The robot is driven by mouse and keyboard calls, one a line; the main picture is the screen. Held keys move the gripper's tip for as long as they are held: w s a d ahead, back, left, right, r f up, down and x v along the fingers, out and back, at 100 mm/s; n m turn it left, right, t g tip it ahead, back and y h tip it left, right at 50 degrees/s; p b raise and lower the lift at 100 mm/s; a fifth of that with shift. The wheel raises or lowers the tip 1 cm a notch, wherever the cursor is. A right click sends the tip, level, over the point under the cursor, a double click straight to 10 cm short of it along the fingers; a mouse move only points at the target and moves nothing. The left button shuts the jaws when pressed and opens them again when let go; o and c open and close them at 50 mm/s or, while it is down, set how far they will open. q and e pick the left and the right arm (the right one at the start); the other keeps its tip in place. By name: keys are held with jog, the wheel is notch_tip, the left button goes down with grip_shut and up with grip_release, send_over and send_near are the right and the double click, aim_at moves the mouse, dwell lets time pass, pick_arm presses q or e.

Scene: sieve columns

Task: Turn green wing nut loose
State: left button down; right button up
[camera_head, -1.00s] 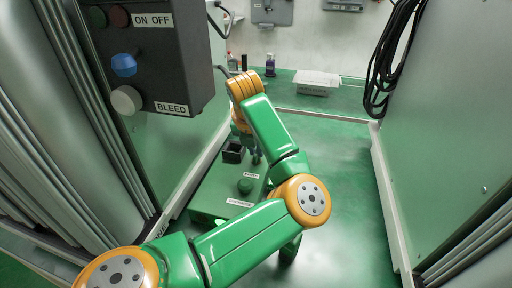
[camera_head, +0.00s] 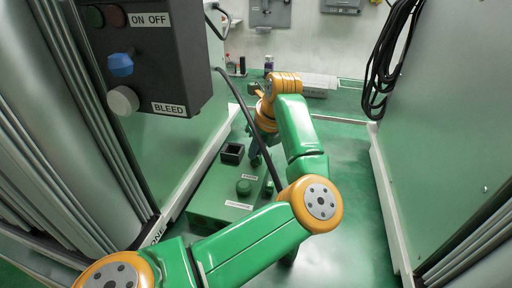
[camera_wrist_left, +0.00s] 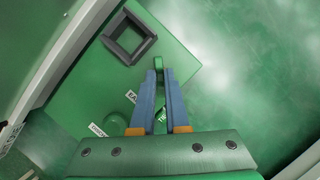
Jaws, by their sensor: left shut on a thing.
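A small green piece (camera_wrist_left: 158,62), which looks like the green wing nut, sits between the tips of my left gripper's blue fingers in the left wrist view. The left gripper (camera_wrist_left: 159,73) is shut on it, above the green box (camera_wrist_left: 88,88). In the head view the left gripper (camera_head: 255,160) is small and low over the box (camera_head: 214,196), partly covered by my own wrist. The nut cannot be made out there. My right gripper is not in view.
A black square open holder (camera_head: 232,153) and a round green knob (camera_head: 244,187) are on the box, near white labels. A control panel (camera_head: 150,60) hangs at upper left. Cabinet walls flank both sides; green floor is clear at right.

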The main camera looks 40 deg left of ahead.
pick_arm(q)
jog(key=n+g+p, duration=0.1)
jog(key=n+p, duration=0.1)
jog(key=n, duration=0.1)
jog(key=shift+w+r, duration=0.1)
jog(key=shift+r, duration=0.1)
jog(key=shift+w+f+n+g+p, duration=0.1)
jog(key=shift+n+g+p, duration=0.7)
jog(key=shift+n, duration=0.8)
jog(key=shift+f, duration=0.1)
jog(key=c, duration=0.9)
grip_release()
jog(key=shift+a, duration=0.1)
jog(key=v, duration=0.7)
jog(key=shift+p, duration=0.35)
